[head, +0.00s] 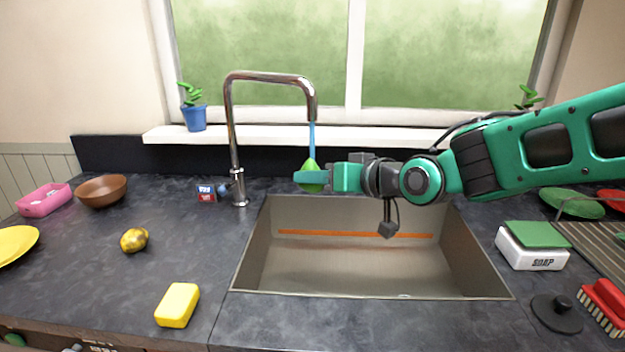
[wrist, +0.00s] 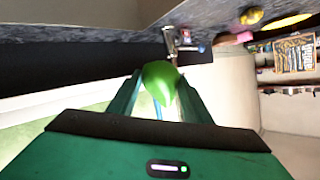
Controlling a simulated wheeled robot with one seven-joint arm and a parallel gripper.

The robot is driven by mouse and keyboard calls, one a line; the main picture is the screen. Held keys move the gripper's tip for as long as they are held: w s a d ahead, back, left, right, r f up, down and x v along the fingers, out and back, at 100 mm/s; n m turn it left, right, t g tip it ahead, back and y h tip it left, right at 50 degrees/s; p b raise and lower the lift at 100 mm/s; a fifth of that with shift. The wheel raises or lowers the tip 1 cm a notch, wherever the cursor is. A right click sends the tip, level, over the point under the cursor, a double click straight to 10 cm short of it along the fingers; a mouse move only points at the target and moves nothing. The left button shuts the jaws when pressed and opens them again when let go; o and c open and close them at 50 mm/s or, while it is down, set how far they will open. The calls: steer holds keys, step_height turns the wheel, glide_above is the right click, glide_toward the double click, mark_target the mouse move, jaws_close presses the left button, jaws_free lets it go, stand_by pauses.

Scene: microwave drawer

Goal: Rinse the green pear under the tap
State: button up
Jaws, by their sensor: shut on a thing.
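The green pear (head: 311,166) is held in my gripper (head: 312,178) above the left back part of the sink (head: 345,262). The chrome tap (head: 270,77) arches over from behind the sink's left corner. A blue stream of water (head: 312,138) runs from its spout down to the top of the pear. In the wrist view the pear (wrist: 159,82) sits between the two fingers of my gripper (wrist: 160,92), which are shut on it.
A yellow sponge (head: 178,304) and a yellow fruit (head: 134,240) lie on the counter at left. A soap box (head: 530,254) and a red brush (head: 603,304) are at right. The sink basin is empty.

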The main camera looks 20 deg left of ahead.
steer(key=shift+d, duration=0.15)
steer(key=shift+d, duration=0.4)
steer(key=s, duration=0.8)
steer(key=shift+d, duration=0.15)
stand_by(0.4)
stand_by(1.0)
steer(key=s+r, duration=0.4)
steer(key=s, duration=0.1)
stand_by(0.7)
steer(key=shift+d, duration=0.1)
stand_by(0.5)
